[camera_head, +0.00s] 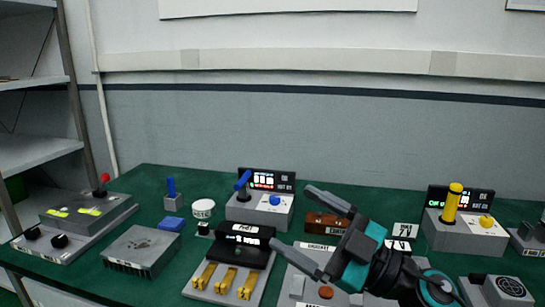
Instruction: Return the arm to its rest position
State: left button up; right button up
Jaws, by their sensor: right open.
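My right gripper (328,229) shows at the lower middle right, its arm coming in from the bottom right. Its two grey fingers are spread apart, pointing up and left, with nothing between them. It hangs over a grey panel with an orange button (325,292) and partly hides it. The fingers' height above the table is hard to tell. My left gripper is not in view.
A green table (325,195) carries several devices: a box with a blue lever (243,181), one with a yellow lever (452,203), a panel with yellow switches (226,280), and a red-knobbed box (103,179). Shelves (35,150) stand left. A wall is behind.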

jog(key=d+f+m+t+h, duration=0.7)
jog(key=d+f+m+h, duration=0.7)
jog(key=m+h, duration=0.45)
jog(key=s+d+f+n+g, duration=0.1)
jog(key=s+f+g, duration=0.65)
jog(key=s, duration=0.35)
jog(key=s+d+f+n+g, duration=0.1)
jog(key=s+f+g, duration=0.6)
jog(key=s, duration=0.4)
jog(key=w+a+f+t+y, duration=0.1)
jog(key=w+a+f+t, duration=0.2)
jog(key=w+f+t, duration=0.4)
jog(key=shift+f+t, duration=0.55)
jog(key=shift+f, duration=0.6)
